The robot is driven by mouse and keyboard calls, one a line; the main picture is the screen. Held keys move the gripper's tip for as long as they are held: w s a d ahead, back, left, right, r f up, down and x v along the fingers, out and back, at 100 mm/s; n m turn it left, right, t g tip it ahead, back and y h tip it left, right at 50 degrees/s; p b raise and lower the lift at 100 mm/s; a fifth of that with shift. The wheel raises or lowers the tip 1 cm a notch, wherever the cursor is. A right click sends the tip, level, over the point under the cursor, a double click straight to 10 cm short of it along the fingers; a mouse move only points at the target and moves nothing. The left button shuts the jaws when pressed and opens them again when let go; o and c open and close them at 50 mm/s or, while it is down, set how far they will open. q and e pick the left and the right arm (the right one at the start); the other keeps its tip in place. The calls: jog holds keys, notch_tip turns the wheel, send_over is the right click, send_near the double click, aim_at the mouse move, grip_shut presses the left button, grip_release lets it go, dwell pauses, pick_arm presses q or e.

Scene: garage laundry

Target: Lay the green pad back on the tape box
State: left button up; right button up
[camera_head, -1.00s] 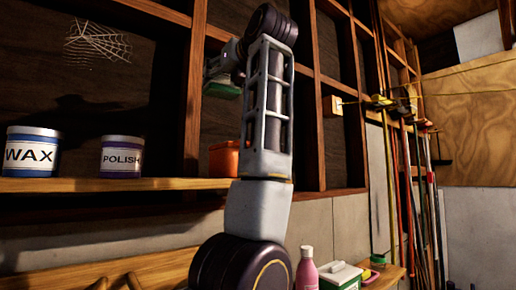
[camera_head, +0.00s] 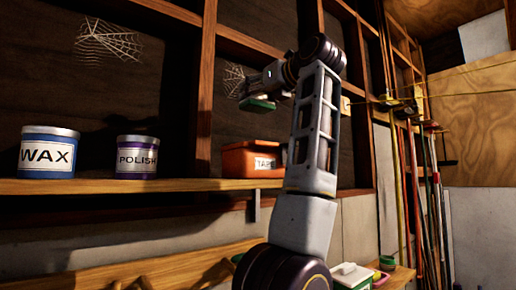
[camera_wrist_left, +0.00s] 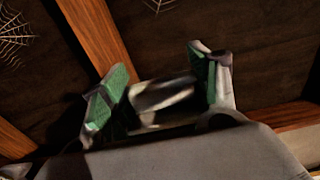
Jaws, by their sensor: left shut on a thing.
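My left gripper (camera_head: 258,94) is in the air above the shelf in the head view, its jaw shut on the green pad (camera_head: 258,104). In the left wrist view green shows along both fingers (camera_wrist_left: 160,95), with a pale blurred patch between them; the pad's full outline is unclear there. The tape box (camera_head: 242,163), orange with a white label, stands on the shelf. The pad is above it with a clear gap, slightly left of the label. My arm covers the box's right end. My right gripper is not in view.
A wax can (camera_head: 48,170) and a polish can (camera_head: 137,168) stand left on the shelf (camera_head: 100,186). A wooden upright (camera_head: 206,90) rises beside the box. A cobweb (camera_head: 108,40) hangs at upper left. A white-lidded container (camera_head: 351,274) stands lower right.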

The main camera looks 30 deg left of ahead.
aim_at(257, 110)
pick_arm(q)
jog(key=shift+f, duration=0.1)
jog(key=shift+f, duration=2.85)
jog(key=shift+f, duration=0.1)
jog(key=shift+f, duration=1.9)
jog(key=shift+f, duration=0.2)
